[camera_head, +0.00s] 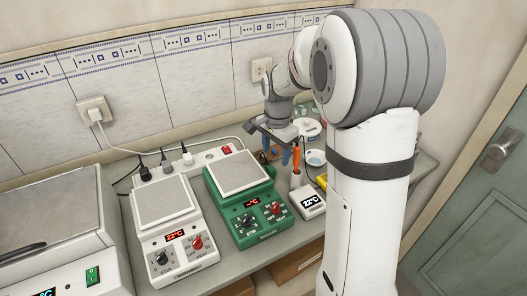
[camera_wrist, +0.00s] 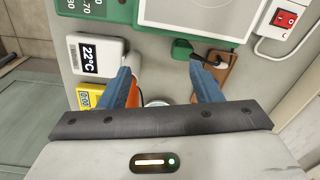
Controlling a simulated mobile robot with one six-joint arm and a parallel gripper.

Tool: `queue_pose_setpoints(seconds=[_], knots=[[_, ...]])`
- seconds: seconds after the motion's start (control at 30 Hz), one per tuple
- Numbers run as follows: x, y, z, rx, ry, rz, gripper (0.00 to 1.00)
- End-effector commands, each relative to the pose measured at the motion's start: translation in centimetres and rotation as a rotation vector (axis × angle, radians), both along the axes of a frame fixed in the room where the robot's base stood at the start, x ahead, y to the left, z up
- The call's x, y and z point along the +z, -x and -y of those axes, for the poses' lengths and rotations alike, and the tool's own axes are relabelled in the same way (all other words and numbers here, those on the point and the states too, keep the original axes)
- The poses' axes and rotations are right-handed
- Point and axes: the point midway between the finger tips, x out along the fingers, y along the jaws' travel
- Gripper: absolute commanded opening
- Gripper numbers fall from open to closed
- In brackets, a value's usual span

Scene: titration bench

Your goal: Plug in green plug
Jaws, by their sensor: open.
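A dark green plug-like piece (camera_wrist: 184,49) lies beside the edge of the green hotplate in the wrist view. It is ahead of my gripper (camera_wrist: 160,70), nearer the right finger. My gripper is open, its blue fingers apart and nothing clearly held. In the head view my gripper (camera_head: 280,157) hangs at the right of the green hotplate (camera_head: 248,210); I cannot make out the green plug there. The white power strip (camera_head: 208,158) lies behind the hotplates with black and white plugs in it. Its red switch (camera_wrist: 285,19) shows at the upper right in the wrist view.
A thermometer box (camera_head: 312,202) and an orange-handled tool (camera_head: 296,160) stand near my gripper. A brown block (camera_wrist: 217,72) lies by the right finger. A white hotplate (camera_head: 168,230) is to the left. Wall sockets (camera_head: 95,110) are behind the bench.

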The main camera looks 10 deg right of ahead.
Motion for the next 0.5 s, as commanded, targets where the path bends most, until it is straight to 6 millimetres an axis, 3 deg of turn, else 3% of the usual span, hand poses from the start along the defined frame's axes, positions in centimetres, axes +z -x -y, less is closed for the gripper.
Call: queue_pose_setpoints(seconds=[0.1, 0.2, 0.5], knots=[[-2.1, -2.9, 0.0, -0.135, -0.006, -0.029, 0.58], [-3.2, -4.3, 0.0, -0.209, -0.006, -0.041, 0.58], [-4.1, -5.2, 0.0, -0.262, -0.007, -0.047, 0.58]])
